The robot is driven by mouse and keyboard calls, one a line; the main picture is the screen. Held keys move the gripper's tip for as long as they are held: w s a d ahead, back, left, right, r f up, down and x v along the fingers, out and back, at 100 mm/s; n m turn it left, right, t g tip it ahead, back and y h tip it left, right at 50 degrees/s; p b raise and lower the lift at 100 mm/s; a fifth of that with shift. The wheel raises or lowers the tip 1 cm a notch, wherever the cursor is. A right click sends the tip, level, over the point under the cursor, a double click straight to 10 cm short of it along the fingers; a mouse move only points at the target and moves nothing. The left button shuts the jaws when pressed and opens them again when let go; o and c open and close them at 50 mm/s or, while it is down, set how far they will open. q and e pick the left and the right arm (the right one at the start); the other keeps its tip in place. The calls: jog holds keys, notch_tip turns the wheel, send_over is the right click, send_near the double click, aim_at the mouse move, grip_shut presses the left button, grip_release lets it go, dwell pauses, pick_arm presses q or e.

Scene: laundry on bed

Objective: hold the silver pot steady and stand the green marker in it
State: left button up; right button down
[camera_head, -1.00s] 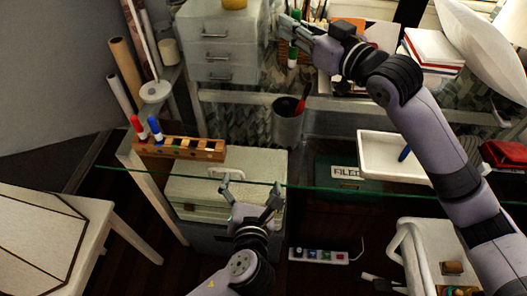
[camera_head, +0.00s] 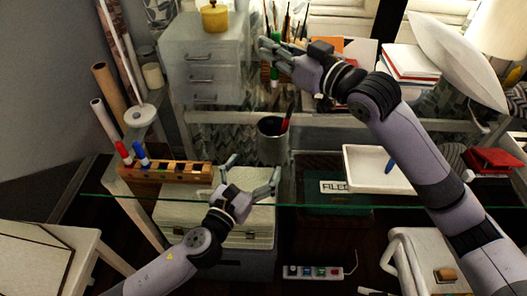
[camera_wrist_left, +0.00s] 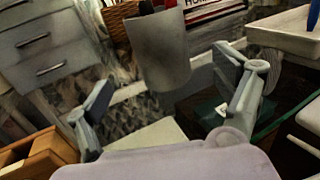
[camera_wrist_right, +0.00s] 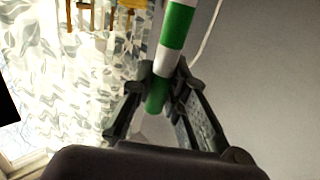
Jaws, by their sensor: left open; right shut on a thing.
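The silver pot (camera_head: 272,145) stands upright on the glass desk with a red-topped item leaning in it. It also shows in the left wrist view (camera_wrist_left: 160,48). My left gripper (camera_head: 252,170) is open and empty, close in front of the pot. In the left wrist view its fingers (camera_wrist_left: 163,72) spread to either side of the pot, with no contact visible. My right gripper (camera_head: 269,50) is shut on the green marker (camera_wrist_right: 176,28), which has green and white bands. The marker is held roughly upright above and behind the pot in the head view.
A wooden block (camera_head: 180,171) with red and blue markers stands left of the pot. A grey drawer unit (camera_head: 202,65) is behind left. A white tray (camera_head: 365,165) with a blue pen lies right. Brushes stand behind the right gripper.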

aim_at(272, 141)
pick_arm(q)
jog(key=x, duration=1)
jog(key=shift+w+d, duration=0.1)
jog(key=shift+w, duration=0.1)
jog(key=shift+c, duration=0.2)
jog(key=c, duration=1.2)
pick_arm(e)
jog(key=shift+w, duration=0.95)
